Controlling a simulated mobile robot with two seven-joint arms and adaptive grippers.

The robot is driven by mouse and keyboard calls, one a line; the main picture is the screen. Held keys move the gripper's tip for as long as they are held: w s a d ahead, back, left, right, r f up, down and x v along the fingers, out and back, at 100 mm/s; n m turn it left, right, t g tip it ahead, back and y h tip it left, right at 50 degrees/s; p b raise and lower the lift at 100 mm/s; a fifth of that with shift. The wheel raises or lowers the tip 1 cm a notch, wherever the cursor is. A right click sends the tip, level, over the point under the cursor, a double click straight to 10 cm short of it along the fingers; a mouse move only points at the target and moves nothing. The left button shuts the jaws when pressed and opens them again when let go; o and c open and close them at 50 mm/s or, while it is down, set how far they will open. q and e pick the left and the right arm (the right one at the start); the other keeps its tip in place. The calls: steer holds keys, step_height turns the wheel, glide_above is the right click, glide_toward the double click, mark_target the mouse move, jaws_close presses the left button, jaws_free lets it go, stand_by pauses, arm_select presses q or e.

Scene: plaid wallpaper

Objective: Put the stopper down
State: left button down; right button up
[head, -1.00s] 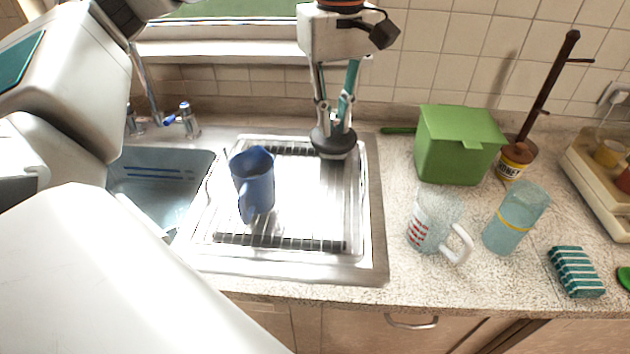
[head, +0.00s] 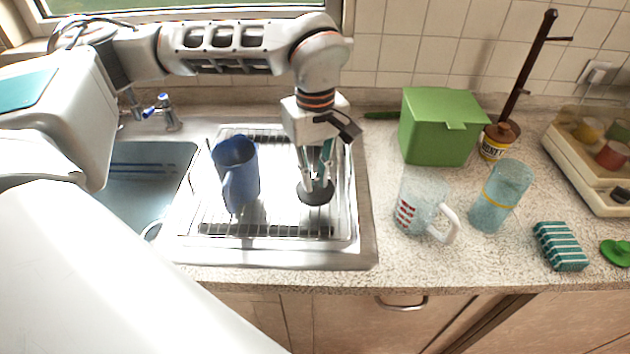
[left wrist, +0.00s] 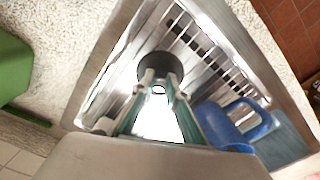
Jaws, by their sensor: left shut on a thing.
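The stopper (head: 315,194) is a dark round disc. My left gripper (head: 316,182) points down and is shut on it over the right part of the metal draining board (head: 287,229). In the left wrist view the stopper (left wrist: 153,66) shows at the fingertips (left wrist: 158,88), with the ribbed metal beyond it. The disc is close to the board; I cannot tell whether it touches. My right gripper is not in view.
A blue jug (head: 238,175) stands left of the gripper on the draining board. Right of the board are a green box (head: 437,128), a clear measuring jug (head: 420,203), a blue tumbler (head: 500,197) and a striped sponge (head: 561,246). The sink basin (head: 148,180) lies left.

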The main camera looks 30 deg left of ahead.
mark_target(315, 175)
arm_select(q)
steer(key=shift+f, duration=0.85)
steer(key=shift+f, duration=0.2)
steer(key=c, duration=2)
jaws_free()
step_height(315, 175, up, 12)
steer(key=shift+r, duration=0.2)
